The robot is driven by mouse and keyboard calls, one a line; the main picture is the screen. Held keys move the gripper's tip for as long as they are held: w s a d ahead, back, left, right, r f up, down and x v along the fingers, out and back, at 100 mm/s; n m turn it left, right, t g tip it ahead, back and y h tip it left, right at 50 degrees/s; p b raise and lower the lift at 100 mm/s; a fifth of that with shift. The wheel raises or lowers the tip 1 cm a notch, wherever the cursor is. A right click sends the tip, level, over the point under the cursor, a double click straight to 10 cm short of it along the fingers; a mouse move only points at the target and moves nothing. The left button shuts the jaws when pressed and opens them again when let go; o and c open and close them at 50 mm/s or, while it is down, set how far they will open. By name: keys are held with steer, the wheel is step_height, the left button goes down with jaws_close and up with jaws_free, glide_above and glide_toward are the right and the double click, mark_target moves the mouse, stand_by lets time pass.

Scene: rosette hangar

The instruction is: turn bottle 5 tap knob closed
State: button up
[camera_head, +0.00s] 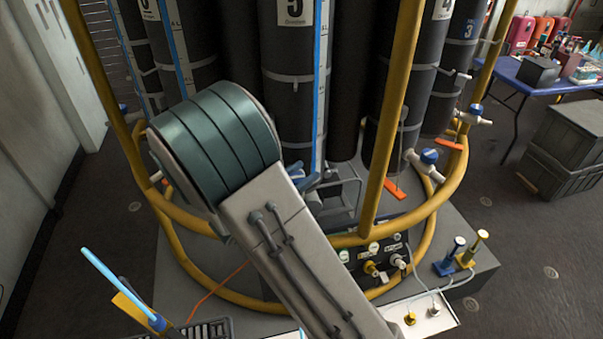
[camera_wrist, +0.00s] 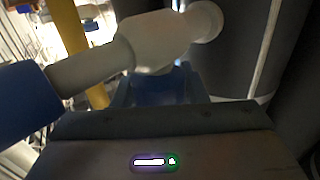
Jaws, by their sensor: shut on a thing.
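Bottle 5 (camera_head: 290,65) is a tall dark cylinder with a white number label, standing in the middle of the rack in the head view. In the wrist view a white tap body (camera_wrist: 165,42) runs across the top, with a large blue end (camera_wrist: 28,105) at left. My gripper (camera_wrist: 160,88) is just below the tap body. Its jaws are shut on a blue part under the tap, which looks like the tap knob; the grip is mostly hidden. The head view does not show the jaws clearly, as my arm covers much of that area.
A yellow tubular rail (camera_head: 436,200) rings the bottles, with an upright post (camera_head: 394,110) right of bottle 5. Another tap with a blue top (camera_head: 428,156) stands at right. A connector panel (camera_head: 378,262) sits low in front. A blue table (camera_head: 508,72) and grey crates (camera_head: 562,140) are far right.

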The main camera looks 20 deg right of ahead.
steer(key=shift+s+d+m+g+h+p, duration=0.1)
steer(key=shift+m+g+h+p, duration=0.15)
steer(key=shift+m+g+h, duration=0.55)
steer(key=shift+s+m+g+h+p, duration=0.1)
steer(key=shift+m+g+h+p, duration=0.15)
steer(key=shift+m+g, duration=0.65)
steer(key=shift+n+g, duration=0.3)
steer(key=o, duration=1)
steer(key=b+v, duration=0.2)
steer(key=v, duration=1.2)
steer(key=shift+r+b, duration=0.1)
steer(key=shift+b, duration=0.3)
